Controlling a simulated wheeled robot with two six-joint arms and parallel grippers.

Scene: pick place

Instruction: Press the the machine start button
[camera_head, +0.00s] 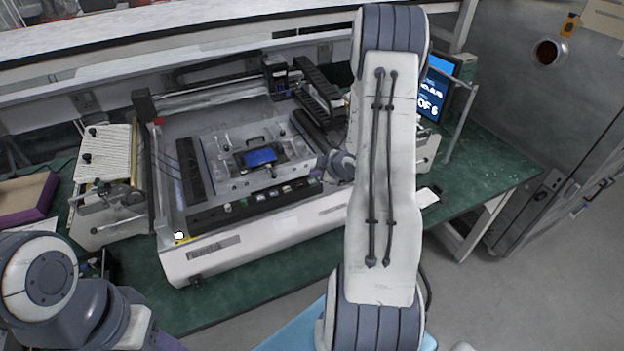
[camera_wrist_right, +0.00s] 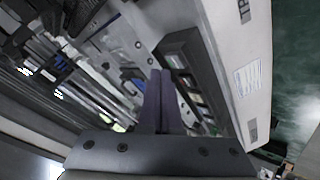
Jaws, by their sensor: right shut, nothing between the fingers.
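The machine (camera_head: 250,233) is a wide white bench unit with a black control strip (camera_head: 207,217) along its front. Several small buttons (camera_head: 259,197) sit on the strip; I cannot tell which one is the start button. My right gripper (camera_head: 319,173) is at the right end of the strip, partly hidden by my own right arm. In the right wrist view its two dark fingers (camera_wrist_right: 161,75) are shut together and empty, beside the black-framed button panel (camera_wrist_right: 177,44). Contact with a button cannot be made out. My left arm is at the lower left; its gripper is out of view.
A blue device (camera_head: 260,157) lies on the machine's metal fixture plate (camera_head: 228,187). A lit screen (camera_head: 433,97) stands at the right. A white-topped unit (camera_head: 104,152) stands left of the machine. The green bench (camera_head: 480,170) is clear at the right.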

